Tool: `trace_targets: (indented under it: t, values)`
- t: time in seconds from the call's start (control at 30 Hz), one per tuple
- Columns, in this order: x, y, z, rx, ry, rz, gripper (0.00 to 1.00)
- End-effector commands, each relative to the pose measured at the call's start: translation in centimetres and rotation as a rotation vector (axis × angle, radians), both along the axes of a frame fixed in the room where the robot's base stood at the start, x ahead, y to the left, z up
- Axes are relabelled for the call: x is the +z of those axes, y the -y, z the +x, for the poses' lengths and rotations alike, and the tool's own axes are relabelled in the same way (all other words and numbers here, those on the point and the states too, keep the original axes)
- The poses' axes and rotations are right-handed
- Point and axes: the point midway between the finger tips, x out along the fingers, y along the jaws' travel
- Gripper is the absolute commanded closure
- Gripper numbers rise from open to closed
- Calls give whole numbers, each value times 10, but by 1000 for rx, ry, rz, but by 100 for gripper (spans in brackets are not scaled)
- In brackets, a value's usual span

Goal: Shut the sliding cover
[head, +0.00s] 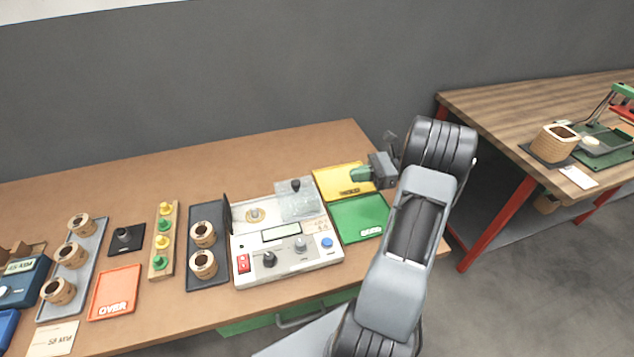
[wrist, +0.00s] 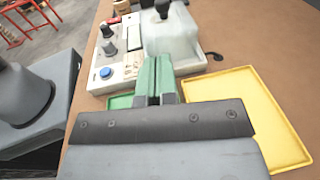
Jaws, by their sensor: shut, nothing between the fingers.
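The sliding cover (head: 300,206) is a clear panel with a black knob (head: 295,185), on the back right of the white tester (head: 285,262). It stands to the right of a round coil seat (head: 255,215), which is uncovered. In the wrist view the cover (wrist: 172,38) and its knob (wrist: 162,8) lie just beyond my fingertips. My gripper (head: 358,174) has green fingers, shut and empty, above the yellow tray and to the right of the cover. In the wrist view my gripper (wrist: 155,62) points toward the cover; contact cannot be told.
A yellow tray (head: 330,180) and a green tray (head: 358,218) lie right of the tester. A dark tray (head: 208,275) with two coils stands on its left. Further left are a red tray (head: 115,290) and a grey coil tray (head: 85,275). Another table (head: 490,100) stands at right.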

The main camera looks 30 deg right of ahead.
Motion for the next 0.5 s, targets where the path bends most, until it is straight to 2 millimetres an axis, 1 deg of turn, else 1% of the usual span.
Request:
trace_targets:
  t: [0.07,0.17,0.5]
  values:
    - [-2,2,1,-15,-2,25,100]
    - [-3,-6,4,-20,-2,35,100]
    - [-6,-66,26,-18,-3,32,100]
